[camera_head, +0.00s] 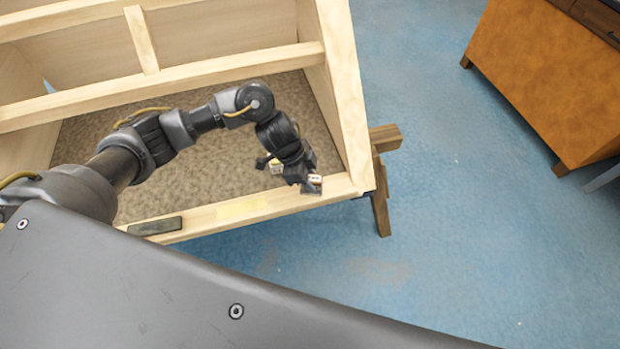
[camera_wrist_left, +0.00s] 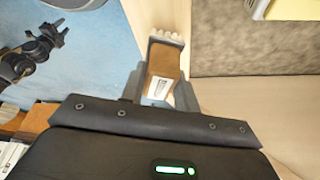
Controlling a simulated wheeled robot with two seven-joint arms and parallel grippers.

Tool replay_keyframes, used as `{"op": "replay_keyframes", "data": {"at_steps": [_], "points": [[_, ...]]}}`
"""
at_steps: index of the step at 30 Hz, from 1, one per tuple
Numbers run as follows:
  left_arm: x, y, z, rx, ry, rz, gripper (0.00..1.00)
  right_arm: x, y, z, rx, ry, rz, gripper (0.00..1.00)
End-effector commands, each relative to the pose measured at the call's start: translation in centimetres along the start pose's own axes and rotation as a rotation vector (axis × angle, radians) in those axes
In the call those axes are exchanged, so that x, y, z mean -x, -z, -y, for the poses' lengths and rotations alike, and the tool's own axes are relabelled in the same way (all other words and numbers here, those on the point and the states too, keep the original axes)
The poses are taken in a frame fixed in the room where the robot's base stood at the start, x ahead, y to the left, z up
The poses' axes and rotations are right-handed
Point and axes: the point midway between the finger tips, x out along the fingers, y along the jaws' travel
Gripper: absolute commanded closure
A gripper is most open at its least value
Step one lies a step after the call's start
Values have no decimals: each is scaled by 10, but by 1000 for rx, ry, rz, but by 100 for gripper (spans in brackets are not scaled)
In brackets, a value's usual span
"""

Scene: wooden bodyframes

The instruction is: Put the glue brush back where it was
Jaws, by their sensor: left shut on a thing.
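My left gripper (camera_head: 290,175) reaches over the near right corner of the wooden bodyframe (camera_head: 345,110). In the left wrist view, the gripper (camera_wrist_left: 162,72) is shut on a small brown piece with a white label, which I take to be the glue brush (camera_wrist_left: 165,62). In the head view only a small white-labelled end of the brush (camera_head: 315,179) shows beside the fingers, above the frame's near rail.
A dark block (camera_head: 155,226) and a pale yellow patch (camera_head: 242,207) are on the near rail. A trestle leg (camera_head: 381,210) stands at the right. An orange-brown cabinet (camera_head: 548,75) stands beyond clear blue floor.

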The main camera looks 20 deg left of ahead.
Motion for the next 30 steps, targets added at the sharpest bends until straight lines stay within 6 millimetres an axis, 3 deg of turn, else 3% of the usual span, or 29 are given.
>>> {"op": "replay_keyframes", "data": {"at_steps": [14,15,19,30], "points": [[-9,-4,0,0,1,0,88,-1,0,0,0,1,-1,64],[-8,-3,0,0,1,0,64,-1,0,0,0,1,-1,64],[-8,-3,0,0,1,0,48,-1,1,0,1,0,-1,64],[-2,-1,1,-2,3,-1,48,1,0,-3,2,-3,-1,64]]}}
